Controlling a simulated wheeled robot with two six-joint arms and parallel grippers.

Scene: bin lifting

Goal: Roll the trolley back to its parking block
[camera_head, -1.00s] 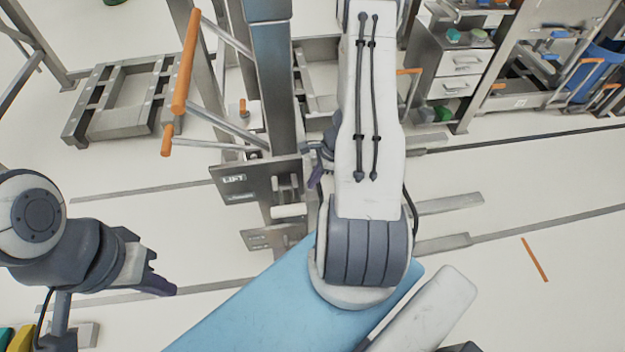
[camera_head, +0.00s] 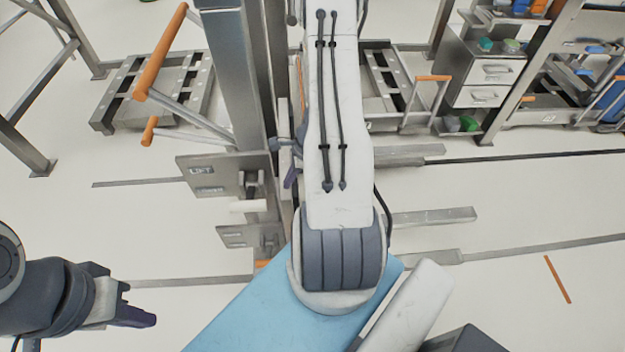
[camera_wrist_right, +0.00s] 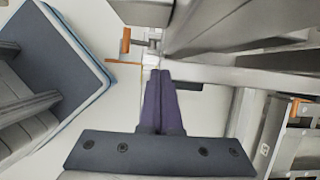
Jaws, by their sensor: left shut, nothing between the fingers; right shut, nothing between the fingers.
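A steel lift mast (camera_head: 238,80) stands at the centre, with orange-gripped handles (camera_head: 160,50) and a LIFT/LOWER panel (camera_head: 208,174). Low bars (camera_head: 435,217) extend to its right; I take this assembly for the trolley, but cannot be sure. I cannot identify the parking block with certainty. My right gripper (camera_head: 291,178) is shut beside the mast, right of the panel, partly hidden by my arm. In the right wrist view, its purple fingers (camera_wrist_right: 162,105) are together with nothing between them; contact with the metal is unclear. My left gripper (camera_head: 135,316) is shut and empty over floor at lower left.
A low perforated steel frame (camera_head: 125,105) lies at back left, near a steel stand (camera_head: 35,150). A low cart with an orange-topped handle (camera_head: 433,78) and a drawer cabinet (camera_head: 490,70) stand at back right. Floor at right is open, with an orange floor stripe (camera_head: 558,279).

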